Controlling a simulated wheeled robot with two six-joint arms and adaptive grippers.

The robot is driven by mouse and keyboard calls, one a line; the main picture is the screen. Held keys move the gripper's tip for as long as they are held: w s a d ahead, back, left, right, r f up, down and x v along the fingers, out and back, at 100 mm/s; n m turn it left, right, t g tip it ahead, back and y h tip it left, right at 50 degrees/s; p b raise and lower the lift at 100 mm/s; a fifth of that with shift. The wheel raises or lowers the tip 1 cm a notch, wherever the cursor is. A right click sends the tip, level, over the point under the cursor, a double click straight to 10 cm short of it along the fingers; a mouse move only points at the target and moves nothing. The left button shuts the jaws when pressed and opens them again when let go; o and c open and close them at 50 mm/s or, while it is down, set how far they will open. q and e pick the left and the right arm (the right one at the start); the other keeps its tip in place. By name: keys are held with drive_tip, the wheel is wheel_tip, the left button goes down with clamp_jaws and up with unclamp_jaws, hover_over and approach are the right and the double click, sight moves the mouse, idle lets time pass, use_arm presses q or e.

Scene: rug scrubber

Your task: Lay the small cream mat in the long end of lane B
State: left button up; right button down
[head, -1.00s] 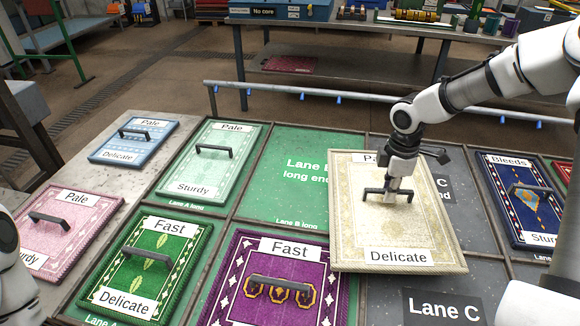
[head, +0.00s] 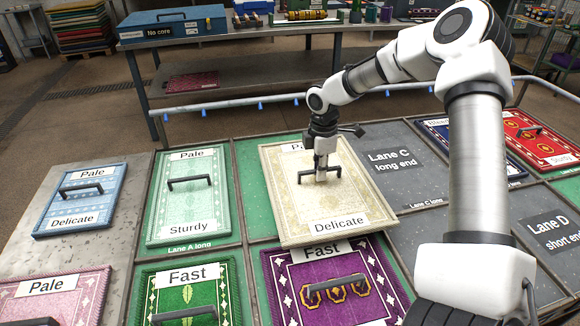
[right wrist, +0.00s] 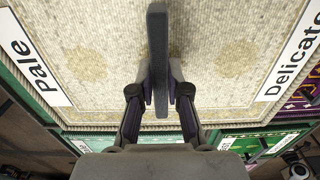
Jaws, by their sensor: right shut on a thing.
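The small cream mat (head: 285,205), labelled Pale and Delicate, hangs from its dark handle in my right gripper (head: 321,172). In the head view it covers most of the green long end of lane B (head: 248,185), with green strips showing at its left and upper right. Its near edge overlaps the top of the purple mat in the picture, and its near right corner crosses the lane C divider. It looks raised above the lane; the exact gap cannot be told. The right wrist view shows the fingers closed on the handle (right wrist: 157,60). My left gripper is out of view.
A pale green mat (head: 212,205) lies in lane A's long end, left. A purple Fast mat (head: 290,290) and a green Fast mat (head: 160,300) lie nearer. Lane C's long end (head: 395,165) is bare. A rail with blue clips (head: 230,110) runs behind.

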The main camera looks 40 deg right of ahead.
sight(292, 159)
drive_tip(key=w, duration=0.7)
drive_tip(key=w+f, duration=0.1)
drive_tip(key=w, duration=0.3)
drive_tip(key=shift+d+p, duration=0.35)
drive_tip(key=shift+d, duration=0.05)
drive_tip(key=shift+w+f, duration=0.2)
drive_tip(key=shift+w, duration=0.1)
drive_tip(key=shift+f, duration=1.6)
drive_tip(key=shift+f, duration=0.1)
drive_tip(key=c, duration=1.2)
unclamp_jaws()
drive_tip(key=shift+o, duration=0.2)
wheel_tip(292, 159, up, 12)
